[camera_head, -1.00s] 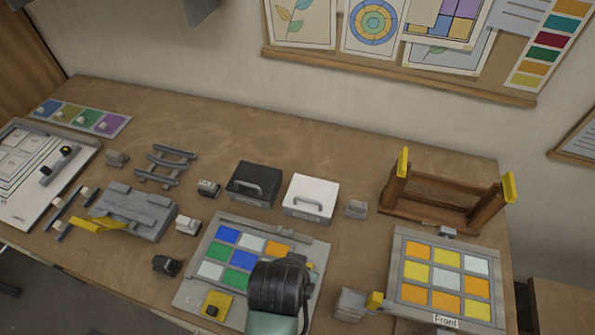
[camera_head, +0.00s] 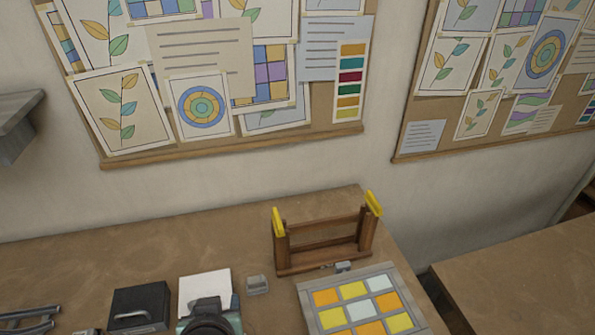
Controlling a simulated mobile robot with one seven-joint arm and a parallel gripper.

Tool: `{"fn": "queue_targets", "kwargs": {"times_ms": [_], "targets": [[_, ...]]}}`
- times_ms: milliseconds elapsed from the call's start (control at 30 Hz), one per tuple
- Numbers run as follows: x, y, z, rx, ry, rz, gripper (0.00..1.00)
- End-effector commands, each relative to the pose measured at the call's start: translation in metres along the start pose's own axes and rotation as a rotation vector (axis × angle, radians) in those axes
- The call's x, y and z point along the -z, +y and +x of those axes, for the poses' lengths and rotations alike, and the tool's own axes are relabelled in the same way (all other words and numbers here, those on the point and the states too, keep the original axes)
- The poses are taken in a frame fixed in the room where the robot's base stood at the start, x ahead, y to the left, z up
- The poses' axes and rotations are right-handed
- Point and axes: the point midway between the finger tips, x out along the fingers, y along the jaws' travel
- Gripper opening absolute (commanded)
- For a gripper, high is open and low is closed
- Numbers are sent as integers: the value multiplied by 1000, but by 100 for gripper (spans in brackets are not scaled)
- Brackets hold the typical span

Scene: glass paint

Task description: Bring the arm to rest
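My gripper is not in view. A part of my arm, dark with a teal piece, shows at the bottom edge of the head view, left of the middle. It stands in front of the lower part of a white box (camera_head: 199,288). My fingers and anything they may hold are out of the picture.
The workbench (camera_head: 130,255) holds a black box (camera_head: 140,308), a small grey block (camera_head: 257,284), a wooden rack (camera_head: 325,243) with yellow tips and a panel of coloured squares (camera_head: 353,290). Another table (camera_head: 520,275) stands at the right. Pinboards (camera_head: 235,145) hang behind. The bench's back left is clear.

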Motion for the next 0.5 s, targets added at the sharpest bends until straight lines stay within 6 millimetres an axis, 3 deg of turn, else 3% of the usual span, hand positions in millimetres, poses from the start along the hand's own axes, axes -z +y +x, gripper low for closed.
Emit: {"fn": "queue_targets", "kwargs": {"times_ms": [33,200,267,400,500], "targets": [[38,10,-7,-8,120,15,55],[151,42,-66,-44,508,35,55],[185,54,-96,-64,646,37,55],[247,81,-179,-122,963,26,55],[274,95,-245,-169,1178,8,55]]}}
